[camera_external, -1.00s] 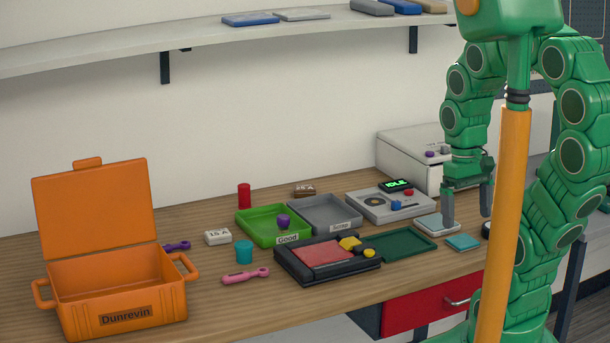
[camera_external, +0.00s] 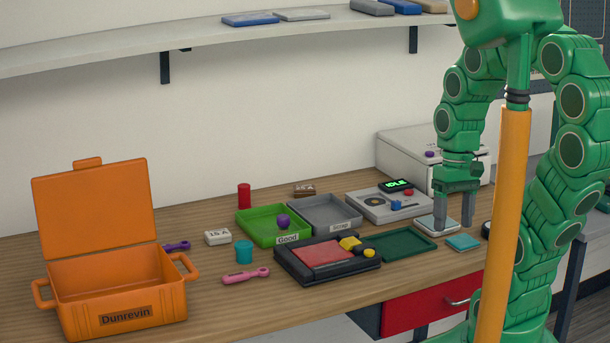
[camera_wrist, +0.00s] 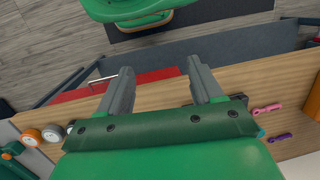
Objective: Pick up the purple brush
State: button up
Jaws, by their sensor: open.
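The purple brush (camera_external: 177,246) lies on the workbench just behind the right side of the orange case, which hides part of it. It also shows small at the right of the wrist view (camera_wrist: 279,138), beside the pink tool (camera_wrist: 268,109). My gripper (camera_external: 453,220) is open and empty, pointing down over the small pale square plate (camera_external: 436,225) at the right of the bench, far from the brush. Its two fingers stand apart in the wrist view (camera_wrist: 159,75).
The open orange case (camera_external: 120,290) has its lid raised. The green tray (camera_external: 255,236) holds a purple ball; beside it are a grey tray (camera_external: 345,214) and a black device (camera_external: 300,270). The pink tool (camera_external: 245,276) lies in front. A shelf (camera_external: 300,32) hangs above.

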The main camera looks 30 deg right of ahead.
aim_at(288, 216)
jog(key=w+a+r+m+t+y, duration=0.15)
jog(key=w+a+m+y, duration=0.3)
jog(key=w+a, duration=0.55)
jog(key=w+a+m+t+y, duration=0.2)
jog(key=w+a+m+y, duration=0.2)
jog(key=w+a+y, duration=0.5)
jog(key=w+d+f+m+t+h, duration=0.1)
jog(key=w+d+f+m+t, duration=0.1)
jog(key=w+m, duration=0.35)
jog(key=w+d+f+m+t+h, duration=0.1)
jog(key=w+f+m+t, duration=0.15)
jog(key=w, duration=0.55)
jog(key=w+d+f+m, duration=0.2)
jog(key=f, duration=0.1)
jog(key=w+d+f+m+t+h, duration=0.1)
jog(key=w+d+f+m, duration=0.1)
jog(key=w+f+m, duration=0.1)
jog(key=w+d+f+m, duration=0.2)
jog(key=f+m, duration=0.1)
jog(key=shift+w+d+f+m+t+h, duration=0.15)
jog(key=shift+d+m+t+h, duration=0.1)
jog(key=shift+t+h, duration=0.15)
jog(key=shift+w+x, duration=0.2)
jog(key=shift+x, duration=3.7)
jog(key=shift+d, duration=0.1)
jog(key=c, duration=1.1)
